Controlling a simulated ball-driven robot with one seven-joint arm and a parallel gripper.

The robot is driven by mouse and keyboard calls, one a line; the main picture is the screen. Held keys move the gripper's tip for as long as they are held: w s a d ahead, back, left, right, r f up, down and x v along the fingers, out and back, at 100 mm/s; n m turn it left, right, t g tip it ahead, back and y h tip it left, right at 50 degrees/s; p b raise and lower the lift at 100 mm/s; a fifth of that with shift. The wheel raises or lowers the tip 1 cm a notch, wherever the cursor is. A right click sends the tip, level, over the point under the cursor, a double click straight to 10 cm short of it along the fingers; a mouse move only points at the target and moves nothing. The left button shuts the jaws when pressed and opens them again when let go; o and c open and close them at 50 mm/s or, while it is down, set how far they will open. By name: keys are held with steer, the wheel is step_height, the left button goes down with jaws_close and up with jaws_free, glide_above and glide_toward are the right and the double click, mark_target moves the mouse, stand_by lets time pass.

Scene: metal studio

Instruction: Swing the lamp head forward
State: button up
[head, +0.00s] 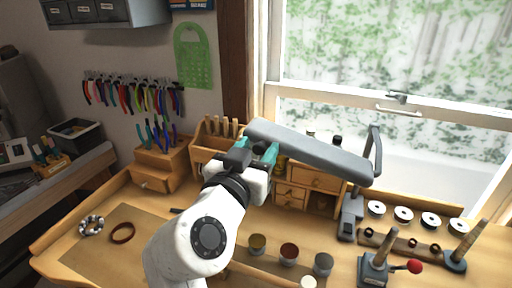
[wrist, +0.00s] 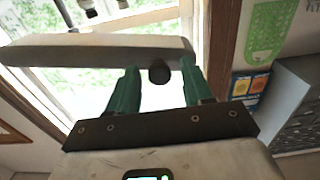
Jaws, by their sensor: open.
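The lamp head (head: 315,152) is a long grey bar on a jointed dark grey lamp arm (head: 376,150), reaching left across the bench in front of the window. In the wrist view the lamp head (wrist: 70,50) crosses the upper part, and a dark round knob (wrist: 159,72) shows at its lower edge. My gripper (head: 256,148) is at the lamp head's left end. Its teal fingers are open, one on each side of the knob in the wrist view (wrist: 159,66). I see a gap between knob and fingers. Finger contact with the bar is unclear.
Small wooden drawers (head: 290,192) and a tool box (head: 212,140) stand behind my gripper. Several paint pots (head: 289,254) stand in front. The window (head: 400,70) is behind.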

steer(key=shift+c, duration=0.2)
jaws_close()
stand_by(0.3)
